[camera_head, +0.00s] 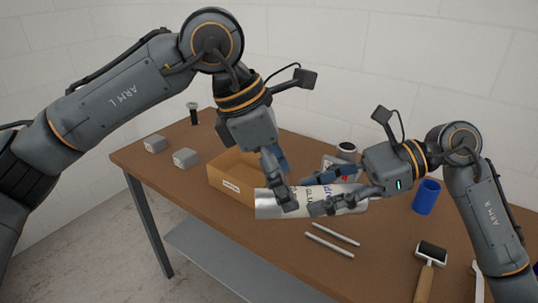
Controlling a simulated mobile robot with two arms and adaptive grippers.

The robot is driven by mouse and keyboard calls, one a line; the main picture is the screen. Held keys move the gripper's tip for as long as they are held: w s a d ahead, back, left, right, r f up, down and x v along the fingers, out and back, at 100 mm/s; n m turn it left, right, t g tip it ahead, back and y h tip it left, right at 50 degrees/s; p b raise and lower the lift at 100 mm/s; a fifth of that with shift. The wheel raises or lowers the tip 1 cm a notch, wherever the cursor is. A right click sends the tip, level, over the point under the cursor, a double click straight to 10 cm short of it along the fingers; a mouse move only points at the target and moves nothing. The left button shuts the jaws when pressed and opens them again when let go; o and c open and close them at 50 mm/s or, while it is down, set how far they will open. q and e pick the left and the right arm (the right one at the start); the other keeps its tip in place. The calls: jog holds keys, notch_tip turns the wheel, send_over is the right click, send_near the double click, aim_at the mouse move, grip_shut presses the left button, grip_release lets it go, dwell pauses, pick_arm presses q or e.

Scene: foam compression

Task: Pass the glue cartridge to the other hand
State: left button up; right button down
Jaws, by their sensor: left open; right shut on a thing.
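The glue cartridge (268,205) is a silver-white cylinder with dark blue lettering. It lies roughly level above the middle of the table, its length running left to right in the head view. My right gripper (325,197) is shut on it, with the fingers across its right part. My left gripper (283,182) reaches down from above to the cartridge's left part. It is open, with one finger in front of the cartridge and another behind it. I cannot tell whether the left fingers touch it. The fingers hide parts of the label.
A cardboard box (228,184) stands behind and left of the cartridge. Two grey blocks (185,158) lie at the back left. Two light rods (330,245) lie in front. A blue cup (426,197) and a roller (431,252) are at the right of the brown table (265,245).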

pick_arm(q)
jog(key=shift+x, duration=2.55)
pick_arm(e)
jog(key=shift+r, duration=0.1)
pick_arm(q)
jog(key=shift+a, duration=0.1)
jog(key=c, duration=1.3)
grip_shut()
pick_arm(e)
jog(key=c, duration=1.1)
grip_release()
jog(key=o, duration=0.5)
